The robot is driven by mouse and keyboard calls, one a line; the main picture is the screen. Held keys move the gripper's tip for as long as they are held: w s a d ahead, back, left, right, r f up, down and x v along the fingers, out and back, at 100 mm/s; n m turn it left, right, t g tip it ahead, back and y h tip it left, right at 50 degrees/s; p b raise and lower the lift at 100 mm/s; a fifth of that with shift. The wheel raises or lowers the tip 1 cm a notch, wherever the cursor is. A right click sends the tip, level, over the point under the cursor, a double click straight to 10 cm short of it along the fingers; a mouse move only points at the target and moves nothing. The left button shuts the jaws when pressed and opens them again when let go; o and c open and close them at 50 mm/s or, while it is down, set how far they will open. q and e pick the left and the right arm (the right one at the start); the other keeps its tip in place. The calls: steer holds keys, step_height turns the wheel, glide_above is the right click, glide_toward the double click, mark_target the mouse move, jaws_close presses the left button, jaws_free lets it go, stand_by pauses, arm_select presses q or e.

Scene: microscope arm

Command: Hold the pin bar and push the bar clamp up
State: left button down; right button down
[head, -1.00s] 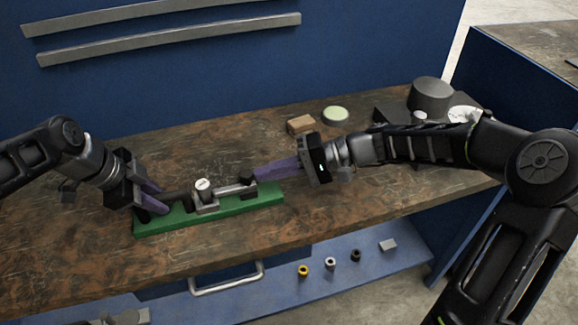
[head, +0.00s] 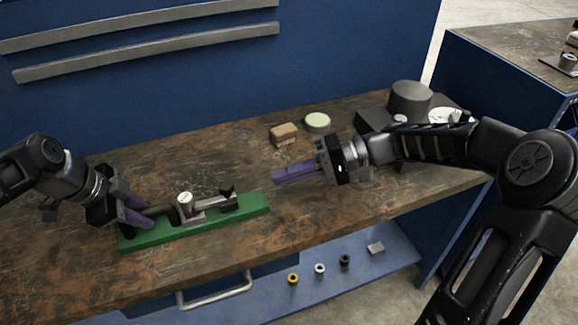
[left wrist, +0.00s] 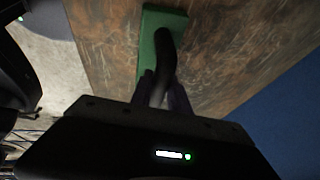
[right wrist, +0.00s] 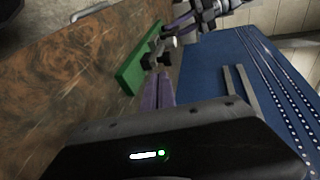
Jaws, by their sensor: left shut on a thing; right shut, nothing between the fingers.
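A green base (head: 160,236) lies along the front of the bench, carrying the fixture. A dark curved bar (head: 158,210), apparently the pin bar, runs from its left end to a metal block with a white round top (head: 185,198). My left gripper (head: 138,219) is shut on the dark bar; the left wrist view also shows the bar (left wrist: 164,55) between the fingers. A silver bar with a black end (head: 227,189), apparently the bar clamp, slopes slightly up to the right. My right gripper (head: 275,177) is shut and empty, right of the black end and apart from it.
Behind are a brown box (head: 284,133), a pale green round dish (head: 317,122) and a dark grey cylinder (head: 410,99). The bench between fixture and back wall is clear.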

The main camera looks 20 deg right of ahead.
arm_select(q)
steer(key=shift+r, duration=0.1)
arm_select(e)
steer(key=v, duration=0.5)
steer(key=shift+s+d+r, duration=0.1)
steer(key=shift+d+r, duration=0.1)
steer(key=shift+d, duration=0.15)
arm_select(q)
steer(key=c, duration=1.2)
jaws_free()
steer(key=shift+o, duration=0.2)
steer(key=v, duration=1.2)
steer(key=shift+s, duration=0.1)
arm_select(e)
steer(key=shift+f, duration=0.1)
